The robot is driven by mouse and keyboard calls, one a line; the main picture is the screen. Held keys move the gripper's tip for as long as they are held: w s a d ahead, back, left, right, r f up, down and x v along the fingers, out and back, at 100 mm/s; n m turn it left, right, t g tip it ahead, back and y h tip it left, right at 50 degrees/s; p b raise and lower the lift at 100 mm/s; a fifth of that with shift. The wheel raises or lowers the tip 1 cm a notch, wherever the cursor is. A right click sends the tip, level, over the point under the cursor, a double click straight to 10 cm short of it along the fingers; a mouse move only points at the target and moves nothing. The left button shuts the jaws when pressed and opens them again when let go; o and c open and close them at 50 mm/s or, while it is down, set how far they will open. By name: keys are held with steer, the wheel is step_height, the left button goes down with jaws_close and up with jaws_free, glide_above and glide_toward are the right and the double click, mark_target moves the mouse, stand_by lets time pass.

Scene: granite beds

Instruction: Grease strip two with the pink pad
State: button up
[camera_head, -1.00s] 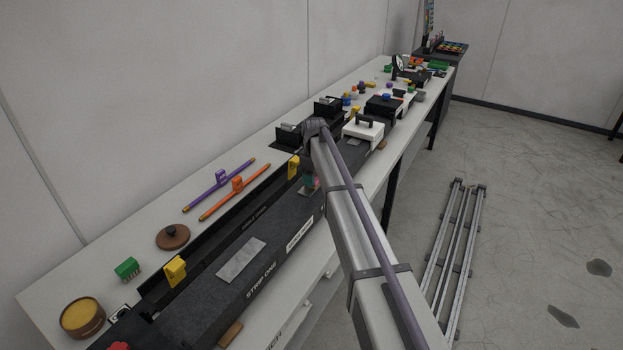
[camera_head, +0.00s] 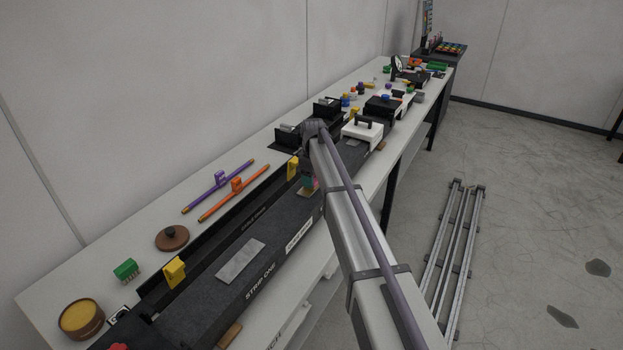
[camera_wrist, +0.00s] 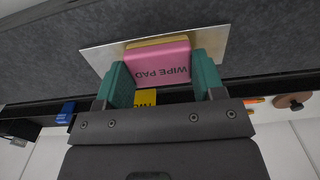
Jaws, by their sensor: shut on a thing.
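My gripper (camera_wrist: 165,82) has two teal fingers shut on the sides of the pink pad (camera_wrist: 158,62), labelled WIPE PAD. The pad has a yellowish edge and overlaps a bare metal plate (camera_wrist: 98,58) on the dark bed in the wrist view; I cannot tell whether it touches. A yellow block (camera_wrist: 146,98) with a label reading like TWO is beside the plate, partly behind my gripper. In the head view my gripper (camera_head: 309,183) is at the bed near the far yellow block (camera_head: 293,169), and my arm hides much of this area. The STRIP ONE plate (camera_head: 241,260) is nearer.
Orange (camera_head: 234,193) and purple (camera_head: 219,187) rods lie left of the bed. A brown lid (camera_head: 172,238), a green brush (camera_head: 127,269) and an open tub with yellow contents (camera_head: 82,318) are nearer. A white box with a handle (camera_head: 362,130) stands beyond my gripper.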

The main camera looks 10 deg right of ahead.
steer(key=shift+s+a, duration=0.8)
steer(key=shift+s, duration=0.2)
steer(key=shift+w+d, duration=0.85)
steer(key=shift+w, duration=0.2)
steer(key=shift+r, duration=0.1)
steer(key=shift+r+p, duration=0.85)
steer(key=shift+p, duration=0.1)
